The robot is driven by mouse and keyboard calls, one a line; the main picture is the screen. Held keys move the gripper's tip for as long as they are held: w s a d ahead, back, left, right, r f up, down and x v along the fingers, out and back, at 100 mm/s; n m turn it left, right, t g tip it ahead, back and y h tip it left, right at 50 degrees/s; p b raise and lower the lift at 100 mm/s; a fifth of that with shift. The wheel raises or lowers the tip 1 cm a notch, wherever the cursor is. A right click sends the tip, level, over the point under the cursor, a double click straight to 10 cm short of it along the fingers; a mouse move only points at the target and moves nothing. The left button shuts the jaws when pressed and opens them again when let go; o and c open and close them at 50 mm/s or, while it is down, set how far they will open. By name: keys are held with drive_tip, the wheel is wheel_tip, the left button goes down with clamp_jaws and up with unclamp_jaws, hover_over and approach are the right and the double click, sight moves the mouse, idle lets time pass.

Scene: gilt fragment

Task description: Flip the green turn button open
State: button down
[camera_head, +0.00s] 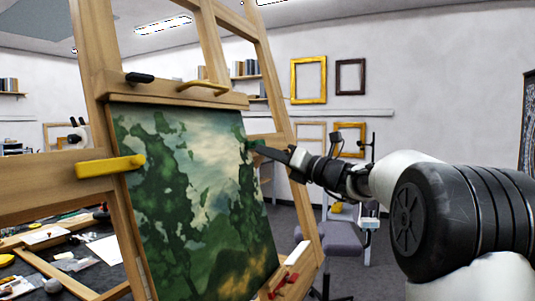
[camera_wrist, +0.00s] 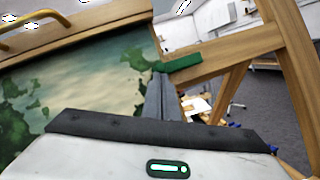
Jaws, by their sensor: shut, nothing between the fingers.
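The green turn button (camera_head: 251,144) is at the painting's upper right edge on the easel, small and partly hidden by my gripper in the head view. In the wrist view the green turn button (camera_wrist: 182,63) is a short bar lying roughly sideways on the wood, its left end near the canvas edge. The painting (camera_head: 200,200) is a green landscape. My gripper (camera_head: 262,148) is shut and empty, its tips close to the button. In the wrist view its fingertips (camera_wrist: 160,72) are just at the button's left end; I cannot tell whether they touch.
A yellow turn button (camera_head: 110,166) lies at the painting's left edge. A black one (camera_head: 140,78) and a yellow handle (camera_head: 203,88) sit on the top bar. A red piece (camera_head: 282,286) is at the lower right. A cluttered table (camera_head: 75,262) stands behind left.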

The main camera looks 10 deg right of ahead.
drive_tip(key=shift+r, duration=0.1)
drive_tip(key=shift+a+r+m+p, duration=0.1)
drive_tip(key=shift+r+m+p, duration=0.15)
drive_tip(key=shift+m+p, duration=0.45)
